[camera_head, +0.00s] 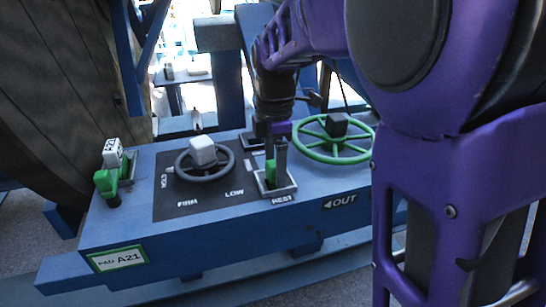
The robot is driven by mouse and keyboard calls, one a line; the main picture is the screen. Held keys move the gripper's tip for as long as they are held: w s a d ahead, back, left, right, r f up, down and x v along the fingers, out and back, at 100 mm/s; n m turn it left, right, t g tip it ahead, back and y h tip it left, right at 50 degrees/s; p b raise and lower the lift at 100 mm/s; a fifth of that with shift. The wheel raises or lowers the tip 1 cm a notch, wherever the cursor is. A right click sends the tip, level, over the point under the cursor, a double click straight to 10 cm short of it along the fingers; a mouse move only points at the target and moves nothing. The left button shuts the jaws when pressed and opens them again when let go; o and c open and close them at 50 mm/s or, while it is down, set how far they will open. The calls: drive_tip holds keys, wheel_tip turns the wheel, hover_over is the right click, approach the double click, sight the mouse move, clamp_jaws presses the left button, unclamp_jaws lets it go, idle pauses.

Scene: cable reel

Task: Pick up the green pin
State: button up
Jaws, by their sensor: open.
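A green upright piece (270,173), which looks like the green pin, stands in a pale-rimmed square socket marked REST on the blue panel. My gripper (276,160) points down right at it, with a dark finger close on its right side. The jaws are open. My gripper partly hides the green piece, and I cannot tell whether they touch. Another green piece (105,183) with a dark lower end sits at the panel's left end, beside a white tagged block (113,153).
A grey handwheel (205,160) with a pale hub stands left of my gripper. A green handwheel (334,140) stands close on its right. A large wooden reel (60,100) fills the left. My purple arm covers the right side.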

clamp_jaws()
drive_tip(key=shift+r, duration=0.15)
idle(0.4)
wheel_tip(320, 180, up, 29)
drive_tip(key=p, duration=0.1)
idle(1.9)
